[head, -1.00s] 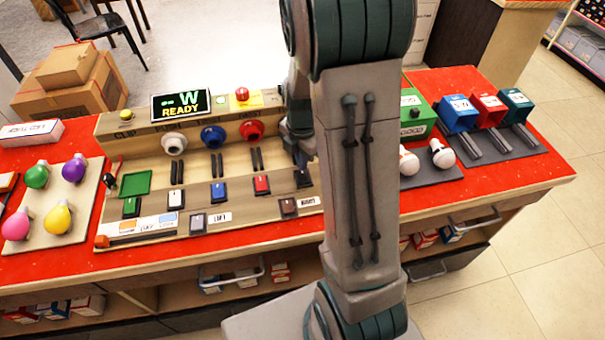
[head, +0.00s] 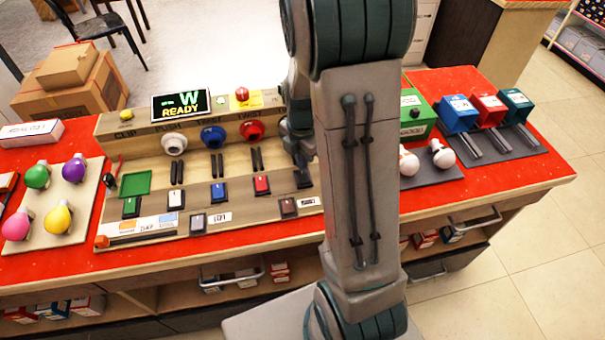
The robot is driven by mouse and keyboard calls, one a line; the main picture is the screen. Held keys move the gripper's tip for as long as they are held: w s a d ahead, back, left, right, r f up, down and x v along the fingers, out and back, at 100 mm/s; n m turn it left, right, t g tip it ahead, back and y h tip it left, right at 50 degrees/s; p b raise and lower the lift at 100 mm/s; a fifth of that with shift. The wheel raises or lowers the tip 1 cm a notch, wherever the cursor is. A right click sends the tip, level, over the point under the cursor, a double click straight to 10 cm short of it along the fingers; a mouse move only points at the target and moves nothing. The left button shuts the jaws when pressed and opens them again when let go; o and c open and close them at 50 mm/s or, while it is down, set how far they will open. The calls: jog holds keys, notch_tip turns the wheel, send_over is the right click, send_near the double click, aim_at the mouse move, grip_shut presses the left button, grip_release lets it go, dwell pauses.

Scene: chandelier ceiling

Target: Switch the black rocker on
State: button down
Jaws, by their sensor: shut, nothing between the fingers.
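The black rocker (head: 303,180) is at the right end of the row of coloured rockers on the tan test panel (head: 140,146). My gripper (head: 301,162) is shut and empty, with its fingertips pointing down just above the back edge of the black rocker. Whether they touch it is too small to tell. My own arm hides the panel to the right of the rocker and part of the gripper. Green (head: 131,207), white (head: 176,199), blue (head: 218,193) and red (head: 262,186) rockers stand to its left.
Sockets stand behind, the red one (head: 251,131) nearest my gripper. A display (head: 181,105) reads "READY". Bulbs on a board (head: 55,200) are at left; a green box (head: 416,115) is at right.

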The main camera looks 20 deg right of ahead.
jog(key=shift+f+b, duration=0.9)
jog(key=shift+f, duration=0.05)
dwell(0.7)
jog(key=shift+r, duration=0.1)
jog(key=shift+r+p, duration=2.25)
jog(key=shift+r, duration=1.25)
jog(key=s+a+r+m+t, duration=0.1)
jog(key=s+a+r+m, duration=0.2)
jog(key=s+r+m, duration=0.3)
jog(key=s+a+r+m+t, duration=0.2)
jog(key=s+a+r+m, duration=0.2)
jog(key=s+m, duration=0.5)
notch_tip(320, 180, up, 3)
jog(key=m, duration=0.6)
jog(key=shift+s+a+m, duration=0.2)
jog(key=shift+a+m, duration=0.05)
jog(key=shift+m, duration=0.15)
